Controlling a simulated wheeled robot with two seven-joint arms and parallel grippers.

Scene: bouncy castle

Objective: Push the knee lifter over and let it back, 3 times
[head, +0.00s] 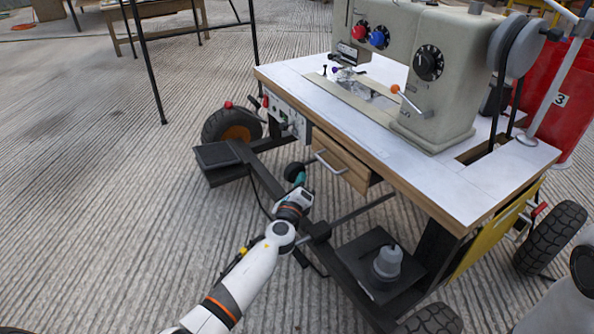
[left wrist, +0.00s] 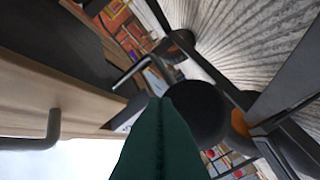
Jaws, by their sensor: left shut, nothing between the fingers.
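The knee lifter shows as a round black pad (head: 294,171) under the front edge of the sewing table, left of the drawer. In the left wrist view the dark round pad (left wrist: 200,112) is just beyond and right of the fingertips. My left gripper (head: 300,181) reaches in from below with its teal fingers shut and empty. The fingertips (left wrist: 160,102) appear at or very close to the pad; I cannot tell whether they touch. The lifter's rod is mostly hidden. My right gripper is not in view.
The white-topped sewing table (head: 330,122) carries a large beige machine (head: 440,85). A wooden drawer (head: 340,160) with a metal handle is right of the lifter. Open floor is left.

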